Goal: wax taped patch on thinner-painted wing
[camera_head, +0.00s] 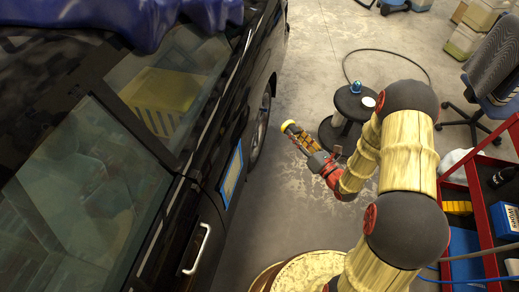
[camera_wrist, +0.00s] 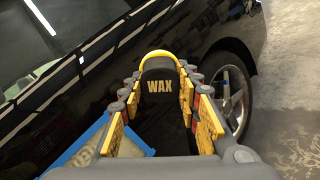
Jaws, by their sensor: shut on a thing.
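My gripper (camera_head: 302,138) is shut on a wax applicator (camera_head: 288,126), a black piece with a yellow rim. In the wrist view, the applicator (camera_wrist: 158,84) shows the word WAX between the yellow-padded fingers of my gripper (camera_wrist: 160,92). The black car's wing (camera_head: 232,130) carries a patch framed in blue tape (camera_head: 232,173). In the wrist view, the blue tape (camera_wrist: 88,138) surrounds a dull pale area at lower left, partly hidden by my left finger. In the head view, the applicator is held to the right of the patch, clear of the car.
A car wheel (camera_head: 261,125) stands close to the patch. A white door handle (camera_head: 197,249) juts from the car. A black stool (camera_head: 348,125) holds a small blue item. A red cart (camera_head: 484,205) and an office chair (camera_head: 494,75) stand right. Open floor lies between the car and stool.

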